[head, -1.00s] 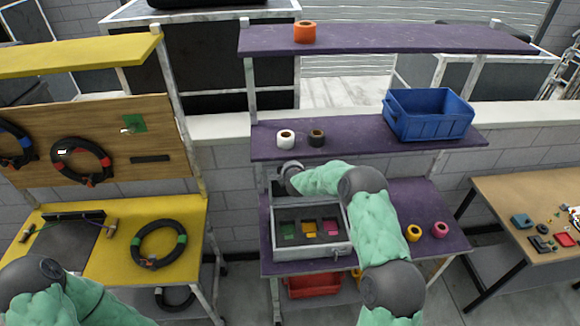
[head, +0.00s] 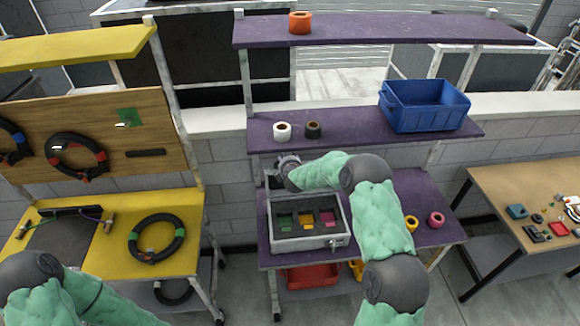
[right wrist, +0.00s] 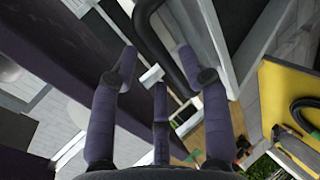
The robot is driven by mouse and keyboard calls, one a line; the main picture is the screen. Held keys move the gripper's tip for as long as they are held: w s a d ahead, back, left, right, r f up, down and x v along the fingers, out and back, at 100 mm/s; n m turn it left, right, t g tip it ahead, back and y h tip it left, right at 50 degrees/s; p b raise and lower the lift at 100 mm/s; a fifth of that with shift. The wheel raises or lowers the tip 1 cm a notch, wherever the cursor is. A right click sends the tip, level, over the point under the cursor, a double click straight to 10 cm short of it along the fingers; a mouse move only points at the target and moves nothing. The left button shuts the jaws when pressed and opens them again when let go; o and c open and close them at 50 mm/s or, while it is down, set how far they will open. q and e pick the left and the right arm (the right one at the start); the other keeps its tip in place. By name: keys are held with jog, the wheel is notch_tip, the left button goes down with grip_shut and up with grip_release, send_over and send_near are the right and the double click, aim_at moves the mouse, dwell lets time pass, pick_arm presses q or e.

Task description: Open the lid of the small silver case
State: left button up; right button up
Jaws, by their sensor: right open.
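The small silver case (head: 308,243) stands on the purple lower shelf (head: 400,195). Its interior faces up, showing dark foam with green, yellow and pink pieces. Its lid looks raised at the back, largely hidden behind my right arm. My right gripper (head: 276,174) is at the case's back left, near the lid's upper edge. In the right wrist view its fingers (right wrist: 158,75) are spread with nothing clearly between them. Whether they touch the lid cannot be told. My left arm shows at the lower left, but its gripper is out of view.
A white roll (head: 282,132) and a dark roll (head: 313,130) stand on the middle shelf above, beside a blue bin (head: 424,105). Yellow and pink rolls (head: 436,219) lie right of my arm. A red bin (head: 312,275) is below.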

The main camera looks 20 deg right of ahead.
jog(key=v, duration=0.9)
jog(key=shift+s+r, duration=0.1)
jog(key=s+a+f+m+g+y+b, duration=0.15)
jog(key=s+a+f+m+b, duration=0.3)
jog(key=f, duration=0.75)
jog(key=s+a+f+m+g+y+b, duration=0.15)
jog(key=s+a+f+b, duration=0.4)
jog(key=f, duration=0.65)
jog(key=s+a+f+m+g+y+b, duration=0.1)
jog(key=s+a+f+m+g+b, duration=0.1)
jog(key=s+f+b, duration=0.7)
jog(key=s+a+f+m+g+y+b, duration=0.1)
jog(key=s+a+f+m+g+b, duration=0.2)
jog(key=s+f, duration=0.7)
jog(key=s+a+f+m+g+y+b, duration=0.2)
jog(key=s+a+f+m+b, duration=0.3)
jog(key=s+f+b, duration=0.3)
notch_tip(320, 180, down, 4)
jog(key=s+m+g, duration=0.1)
jog(key=s, duration=0.1)
jog(key=shift+s+a+f+g, duration=0.15)
jog(key=shift+s+a+g, duration=0.15)
jog(key=shift+g, duration=0.1)
